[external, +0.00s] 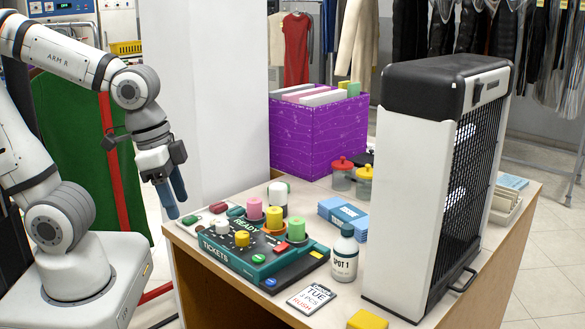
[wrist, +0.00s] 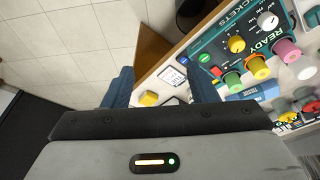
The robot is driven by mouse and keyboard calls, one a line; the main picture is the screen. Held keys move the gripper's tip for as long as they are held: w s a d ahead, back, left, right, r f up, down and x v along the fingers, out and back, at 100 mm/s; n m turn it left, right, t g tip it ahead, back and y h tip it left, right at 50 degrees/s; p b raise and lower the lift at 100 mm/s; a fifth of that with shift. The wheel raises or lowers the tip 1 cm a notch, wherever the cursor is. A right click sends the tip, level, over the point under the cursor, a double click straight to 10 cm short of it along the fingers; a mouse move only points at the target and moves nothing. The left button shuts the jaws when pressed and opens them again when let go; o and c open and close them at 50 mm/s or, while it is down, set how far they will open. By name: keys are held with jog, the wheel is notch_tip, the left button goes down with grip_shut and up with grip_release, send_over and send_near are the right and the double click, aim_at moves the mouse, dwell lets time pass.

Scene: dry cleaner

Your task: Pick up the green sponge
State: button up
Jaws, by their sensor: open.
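I cannot make out a sure green sponge. A small green block (external: 354,89) sticks up at the right end of the purple box (external: 318,135) in the external view; it is too small to tell whether it is a sponge. Another small green object (external: 235,211) lies behind the ticket machine, also unclear. My gripper (external: 176,203) is open and empty, pointing down in the air off the left end of the counter, apart from everything. In the wrist view its two blue fingers (wrist: 163,88) stand wide apart.
The ticket machine (external: 250,262) has several upright coloured cylinders. A yellow block (external: 367,319) lies at the front edge, near a ticket card (external: 312,298).

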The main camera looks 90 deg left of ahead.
jog(key=o, duration=0.3)
jog(key=shift+w, duration=0.1)
